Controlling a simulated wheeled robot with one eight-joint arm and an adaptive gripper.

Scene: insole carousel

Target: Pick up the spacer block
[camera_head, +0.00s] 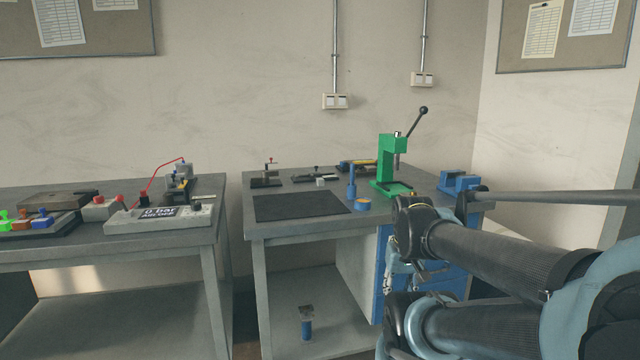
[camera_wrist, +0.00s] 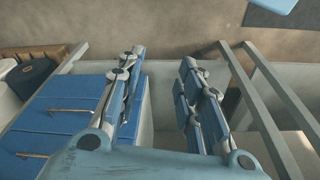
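A small light grey cube (camera_head: 320,182), which may be the spacer block, sits on the right workbench (camera_head: 290,228), just behind the dark mat. It is too small to make out for certain. My gripper (camera_wrist: 162,60) is open and empty in the wrist view, its two blue-padded fingers well apart. In the head view my arm reaches in from the right, with the gripper low in front of the bench's blue drawers, below the bench top and well away from the cube. The cube does not show in the wrist view.
A dark mat (camera_head: 300,206) covers the bench's front left. A green lever press (camera_head: 391,165), a blue upright post (camera_head: 351,182) and a blue vise (camera_head: 458,182) stand right of the cube. Blue drawers (camera_wrist: 62,108) lie left of my gripper. Another bench (camera_head: 110,250) stands left.

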